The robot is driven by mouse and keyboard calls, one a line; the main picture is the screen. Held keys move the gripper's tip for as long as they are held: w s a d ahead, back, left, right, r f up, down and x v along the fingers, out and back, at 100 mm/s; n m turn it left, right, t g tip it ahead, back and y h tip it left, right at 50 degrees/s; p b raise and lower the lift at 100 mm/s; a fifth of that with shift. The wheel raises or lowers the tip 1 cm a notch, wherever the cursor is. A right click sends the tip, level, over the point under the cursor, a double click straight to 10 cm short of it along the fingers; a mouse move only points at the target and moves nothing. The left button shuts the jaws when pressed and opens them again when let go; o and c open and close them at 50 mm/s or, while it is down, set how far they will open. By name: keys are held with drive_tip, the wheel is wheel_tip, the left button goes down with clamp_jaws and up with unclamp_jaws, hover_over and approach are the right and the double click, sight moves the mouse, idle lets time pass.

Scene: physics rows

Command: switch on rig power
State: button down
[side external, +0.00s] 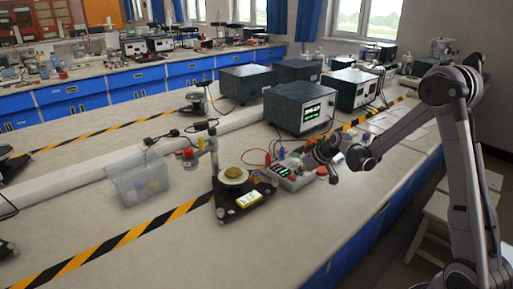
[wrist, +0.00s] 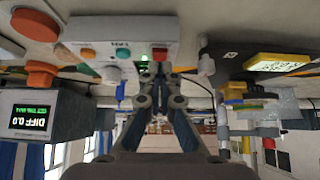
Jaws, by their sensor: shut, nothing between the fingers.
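A small white control box (side external: 291,177) sits on the bench beside the rig, with leads plugged into it. In the wrist view, which is upside down, the box (wrist: 110,30) shows orange and teal knobs, a green-lit spot (wrist: 143,58) and a red part (wrist: 160,53). My gripper (wrist: 159,70) is shut and empty, its tips close in front of the red part and green light; I cannot tell whether they touch. In the side view my gripper (side external: 309,163) is over the box and hides part of it. The rig (side external: 235,180) has a black base and lit yellow display (side external: 248,199).
A large orange button (side external: 322,172) is beside the box. Instruments with a lit screen (side external: 311,112) stand behind. A clear curved shield (side external: 140,178) and a stand with red and yellow parts (side external: 190,155) are left of the rig.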

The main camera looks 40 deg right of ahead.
drive_tip(key=shift+r, duration=0.1)
drive_tip(key=v, duration=1.3)
drive_tip(key=shift+s, duration=0.2)
idle(0.3)
drive_tip(key=s+a+r, duration=0.1)
drive_tip(key=s+a, duration=1.4)
drive_tip(key=a, duration=0.3)
drive_tip(key=shift+r, duration=0.3)
drive_tip(key=shift+s, duration=0.1)
idle(0.3)
